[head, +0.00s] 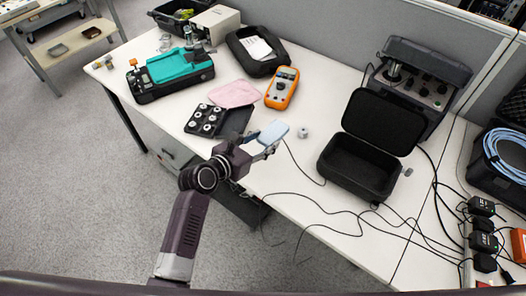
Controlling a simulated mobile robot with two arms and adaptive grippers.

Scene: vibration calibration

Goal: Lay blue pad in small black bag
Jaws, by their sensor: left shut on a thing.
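The blue pad (273,132) is a small light-blue slab above the white table's front part. My left gripper (266,145) is shut on its near edge. The small black bag (351,180) stands open to the right of the pad, with its lid tilted up at the back. Its inside looks empty and dark. The pad and gripper are apart from the bag. My right gripper is not in view.
A grey instrument (425,75) stands behind the bag. An orange multimeter (282,88), a pink cloth (234,94) and a black case with round parts (207,119) lie left of it. Thin black cables (320,210) cross the table's front. A small white roll (303,132) sits beside the pad.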

